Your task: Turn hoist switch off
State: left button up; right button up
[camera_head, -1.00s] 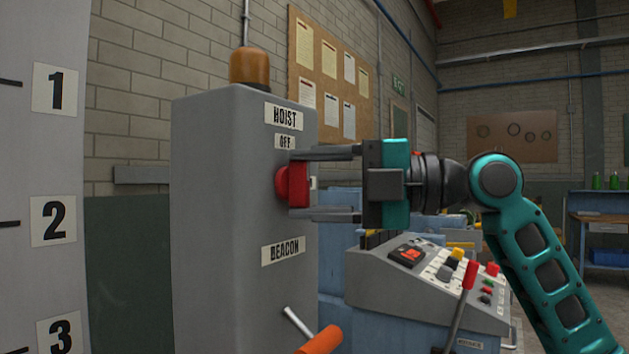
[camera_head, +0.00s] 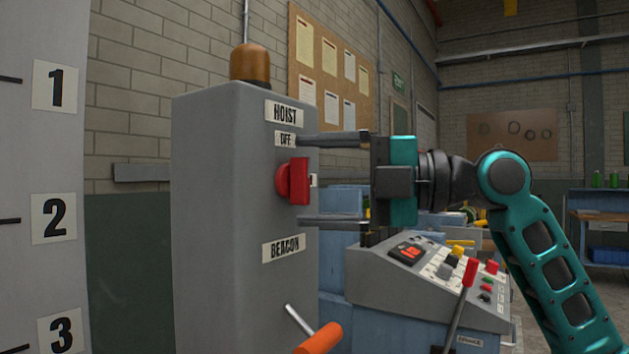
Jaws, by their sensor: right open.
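The hoist switch is a red rotary knob (camera_head: 299,181) on the right-hand face of a grey control post (camera_head: 215,200). Its handle bar stands upright, in line with the OFF label (camera_head: 285,139) above it. A second label at its right is mostly hidden by the knob. The HOIST label (camera_head: 284,113) is above. My right gripper (camera_head: 301,180) is open, with one finger above the knob and one below, clear gaps showing between them and the knob. My left gripper is not in view.
A BEACON label (camera_head: 283,247) and a lever with an orange grip (camera_head: 320,339) are lower on the post. An amber lamp (camera_head: 250,64) tops it. A grey console (camera_head: 425,280) with buttons and a red-tipped lever stands behind, below my right arm.

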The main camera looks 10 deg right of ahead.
jog(key=v, duration=1.2)
jog(key=shift+b, duration=0.35)
